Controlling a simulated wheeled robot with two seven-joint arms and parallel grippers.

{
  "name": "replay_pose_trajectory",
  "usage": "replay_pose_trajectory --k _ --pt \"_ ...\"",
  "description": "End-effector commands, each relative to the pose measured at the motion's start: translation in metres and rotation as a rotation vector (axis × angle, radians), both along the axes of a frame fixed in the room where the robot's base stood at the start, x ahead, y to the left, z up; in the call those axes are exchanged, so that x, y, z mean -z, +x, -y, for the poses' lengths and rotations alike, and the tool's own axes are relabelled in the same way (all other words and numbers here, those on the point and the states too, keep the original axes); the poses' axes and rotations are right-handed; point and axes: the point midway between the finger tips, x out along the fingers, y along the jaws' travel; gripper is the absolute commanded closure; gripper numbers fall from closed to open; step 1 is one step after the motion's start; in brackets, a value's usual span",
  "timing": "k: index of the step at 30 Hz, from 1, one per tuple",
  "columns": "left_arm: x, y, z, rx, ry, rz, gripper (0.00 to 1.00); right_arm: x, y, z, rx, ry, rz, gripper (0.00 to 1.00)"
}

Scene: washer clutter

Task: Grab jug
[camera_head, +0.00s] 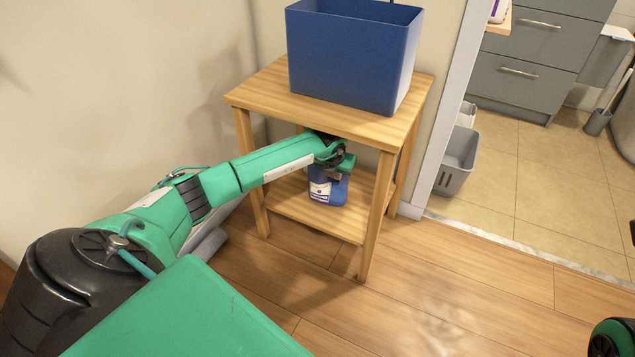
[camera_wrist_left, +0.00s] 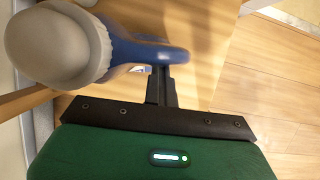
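The jug (camera_head: 328,190) is blue with a white label and stands on the lower shelf of the small wooden table. In the left wrist view its large pale cap (camera_wrist_left: 55,45) and blue handle (camera_wrist_left: 150,50) show close up. My left arm reaches in under the tabletop. My left gripper (camera_head: 335,160) is at the top of the jug, partly hidden by the table edge. In the wrist view the left gripper's fingers (camera_wrist_left: 161,80) are close together at the handle and look shut on it.
The wooden table (camera_head: 265,95) has a blue bin (camera_head: 345,60) on top. Its legs and top closely frame the lower shelf (camera_head: 310,217). A grey basket (camera_head: 456,165) stands beyond the doorway at right. The wooden floor in front is clear.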

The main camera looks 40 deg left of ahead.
Motion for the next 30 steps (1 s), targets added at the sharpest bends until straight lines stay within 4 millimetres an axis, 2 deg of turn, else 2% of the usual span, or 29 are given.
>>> replay_pose_trajectory --k 6,13,23,28,30 --pt "0.000 0.000 0.000 0.000 0.000 0.000 0.98 0.000 0.000 0.000 0.000 0.000 0.000 0.64" --pt "0.000 0.000 0.000 0.000 0.000 0.000 0.53 0.000 0.000 0.000 0.000 0.000 0.000 0.64" --pt "-0.002 0.000 0.000 0.000 0.000 0.000 0.53 -0.002 0.000 0.000 0.000 0.001 0.002 0.64" --pt "-0.013 -0.003 0.001 0.001 0.001 0.001 0.53 -0.010 -0.002 0.000 0.001 0.003 0.006 0.64" --pt "-0.015 -0.010 0.002 0.001 0.001 -0.002 0.53 0.000 0.001 -0.002 0.003 -0.018 -0.017 0.64"
